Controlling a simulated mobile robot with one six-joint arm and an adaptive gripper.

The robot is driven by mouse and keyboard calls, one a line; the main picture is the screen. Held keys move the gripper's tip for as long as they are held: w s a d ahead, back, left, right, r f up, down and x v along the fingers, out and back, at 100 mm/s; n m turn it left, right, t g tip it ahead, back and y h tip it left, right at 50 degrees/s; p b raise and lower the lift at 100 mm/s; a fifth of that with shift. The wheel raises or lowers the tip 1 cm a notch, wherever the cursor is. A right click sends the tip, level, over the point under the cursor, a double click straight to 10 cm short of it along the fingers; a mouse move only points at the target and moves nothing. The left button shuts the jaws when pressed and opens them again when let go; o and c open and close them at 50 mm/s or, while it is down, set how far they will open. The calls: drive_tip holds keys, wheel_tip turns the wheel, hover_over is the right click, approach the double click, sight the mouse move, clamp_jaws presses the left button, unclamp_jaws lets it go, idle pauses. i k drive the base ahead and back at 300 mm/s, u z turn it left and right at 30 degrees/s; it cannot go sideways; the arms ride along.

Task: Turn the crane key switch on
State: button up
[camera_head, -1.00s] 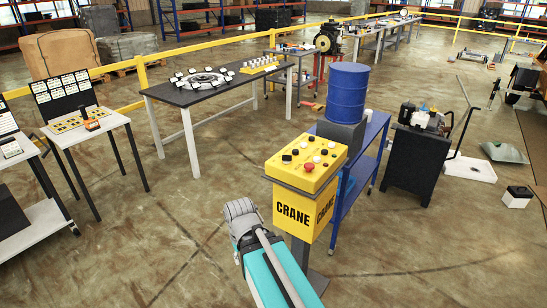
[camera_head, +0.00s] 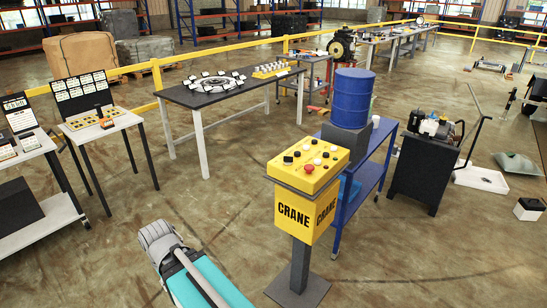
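The yellow crane control box (camera_head: 307,185) stands on a dark post with a flat base, right of centre in the head view. Its sloped top panel (camera_head: 311,163) carries several black and white knobs or buttons and a red mushroom button (camera_head: 309,169). Which of the small controls is the key switch is too small to tell. My arm reaches up from the bottom edge, left of the box and apart from it. My gripper's fingers do not show.
A blue cart (camera_head: 366,174) with a blue barrel (camera_head: 352,98) stands right behind the box. A dark table (camera_head: 200,97) holds a ring of parts further back. Sloped display stands (camera_head: 122,119) are at the left. Floor is clear between them and the box.

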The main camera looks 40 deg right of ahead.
sight(288, 160)
drive_tip(key=u, duration=0.15)
drive_tip(key=k, duration=1.15)
drive_tip(key=z, duration=1.15)
drive_tip(key=i, duration=0.95)
